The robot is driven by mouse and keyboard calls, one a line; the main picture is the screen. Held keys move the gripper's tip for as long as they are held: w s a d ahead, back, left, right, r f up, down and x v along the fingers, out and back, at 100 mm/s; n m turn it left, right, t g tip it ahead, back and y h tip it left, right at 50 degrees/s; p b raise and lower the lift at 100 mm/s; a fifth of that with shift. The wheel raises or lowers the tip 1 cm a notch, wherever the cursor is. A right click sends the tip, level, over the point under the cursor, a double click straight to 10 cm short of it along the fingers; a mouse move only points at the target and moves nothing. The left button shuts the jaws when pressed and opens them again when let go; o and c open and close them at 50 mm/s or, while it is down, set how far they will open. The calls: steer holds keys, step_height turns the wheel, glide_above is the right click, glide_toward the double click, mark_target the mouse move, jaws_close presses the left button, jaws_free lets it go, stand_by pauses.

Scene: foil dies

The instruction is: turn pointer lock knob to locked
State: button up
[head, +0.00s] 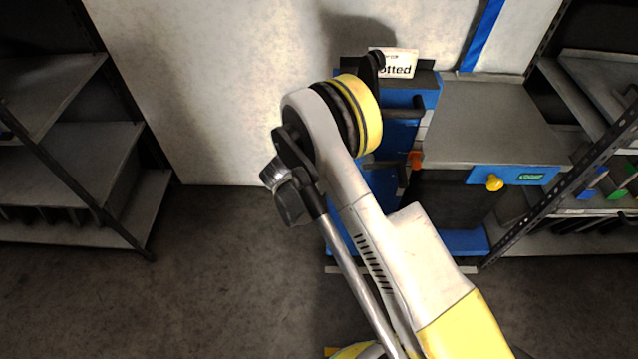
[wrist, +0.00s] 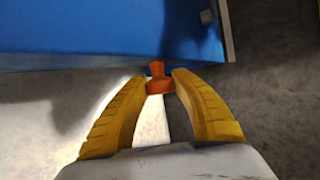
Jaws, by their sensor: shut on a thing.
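An orange knob (wrist: 158,87) shows in the wrist view with a narrow part standing up from a broader part, just under the edge of a blue panel (wrist: 90,35). My gripper (wrist: 159,80) has its two yellow fingers closed on the knob, one on each side. Any lock marks around the knob cannot be made out.
A grey-topped bench (head: 485,115) with a yellow knob (head: 494,183) and a green label on its blue front stands right of my arm. A white sign (head: 397,64) is partly covered. Shelves stand at left (head: 75,165) and right. The floor at left is clear.

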steer(key=shift+a+t, duration=0.15)
steer(key=shift+t, duration=0.35)
steer(key=o, duration=1.2)
steer(key=shift+o, duration=0.2)
steer(key=v, duration=1.2)
steer(key=shift+s+f, duration=0.1)
